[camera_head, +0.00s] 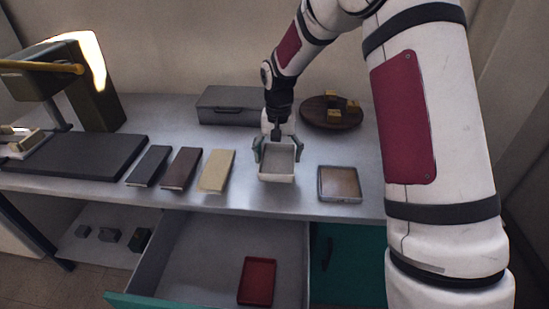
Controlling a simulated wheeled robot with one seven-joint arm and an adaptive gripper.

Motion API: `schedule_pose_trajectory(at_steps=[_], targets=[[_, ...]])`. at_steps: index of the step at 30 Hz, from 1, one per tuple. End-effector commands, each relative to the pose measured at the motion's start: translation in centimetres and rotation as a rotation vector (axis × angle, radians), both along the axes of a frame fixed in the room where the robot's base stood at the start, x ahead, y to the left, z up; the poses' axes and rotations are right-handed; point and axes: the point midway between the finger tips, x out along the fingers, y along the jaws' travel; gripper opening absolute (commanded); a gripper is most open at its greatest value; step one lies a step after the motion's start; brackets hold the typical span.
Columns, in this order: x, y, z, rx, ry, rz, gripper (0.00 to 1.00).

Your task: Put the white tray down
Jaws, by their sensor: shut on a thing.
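The white tray (277,178) is a small, open, square tray near the front edge of the grey tabletop, at the middle of the view. My gripper (277,149) reaches down from above and is shut on the tray, with its fingers at the tray's sides. The tray looks empty inside. I cannot tell whether its underside touches the tabletop or hangs just above it.
A brown square tray (340,183) lies to the right. Cream (216,170), maroon (181,168) and dark (149,165) covers lie left. A grey box (232,105) and round wooden board (331,112) stand behind. Below, an open drawer (190,262) holds a red tray (257,281).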

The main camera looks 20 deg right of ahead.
Motion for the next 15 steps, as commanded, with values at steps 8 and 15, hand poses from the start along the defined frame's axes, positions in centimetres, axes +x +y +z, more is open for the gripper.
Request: schedule_pose_trajectory(at_steps=[8, 15], targets=[[3.4, -0.3, -0.3, 0.001, 0.001, 0.0, 0.55], [3.4, -0.3, -2.4, 0.001, 0.004, 0.0, 0.55]])
